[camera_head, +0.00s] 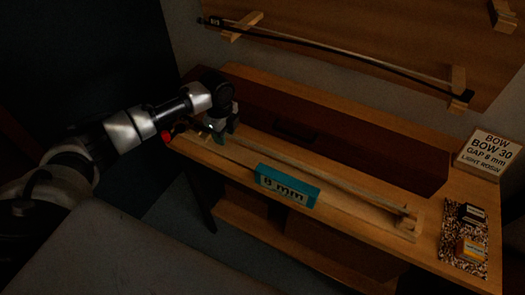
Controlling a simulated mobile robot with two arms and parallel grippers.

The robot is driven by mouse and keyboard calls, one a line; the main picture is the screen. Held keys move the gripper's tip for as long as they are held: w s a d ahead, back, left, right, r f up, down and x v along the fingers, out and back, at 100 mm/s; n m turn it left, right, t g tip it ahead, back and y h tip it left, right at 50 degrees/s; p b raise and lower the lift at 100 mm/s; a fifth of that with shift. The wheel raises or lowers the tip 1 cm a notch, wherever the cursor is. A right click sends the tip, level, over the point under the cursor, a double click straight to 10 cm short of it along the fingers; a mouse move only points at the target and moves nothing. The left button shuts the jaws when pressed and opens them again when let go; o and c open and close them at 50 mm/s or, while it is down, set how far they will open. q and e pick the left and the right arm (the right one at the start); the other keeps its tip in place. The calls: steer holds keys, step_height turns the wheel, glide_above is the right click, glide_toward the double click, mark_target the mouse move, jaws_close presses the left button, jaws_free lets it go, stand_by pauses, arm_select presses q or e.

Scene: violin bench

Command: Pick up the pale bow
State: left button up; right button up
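The pale bow (345,184) lies lengthwise on the wooden bench, running from near my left gripper down to a small wooden support (406,222) at the right. My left gripper (221,134) is at the bow's left end, low over the bench, pointing down. It hides that end of the bow. The picture is dark and the fingers are small, so I cannot tell whether they are open or touching the bow. My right gripper is not in view.
A teal block marked 8 mm (287,186) stands in front of the bow. A sign (489,154) and a speckled mat (452,244) with two small boxes are at the right. A dark bow (340,52) hangs on the back board. A red object (166,135) is by my wrist.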

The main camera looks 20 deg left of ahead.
arm_select(q)
steer(key=shift+f, duration=0.15)
steer(key=shift+c, duration=0.2)
jaws_close()
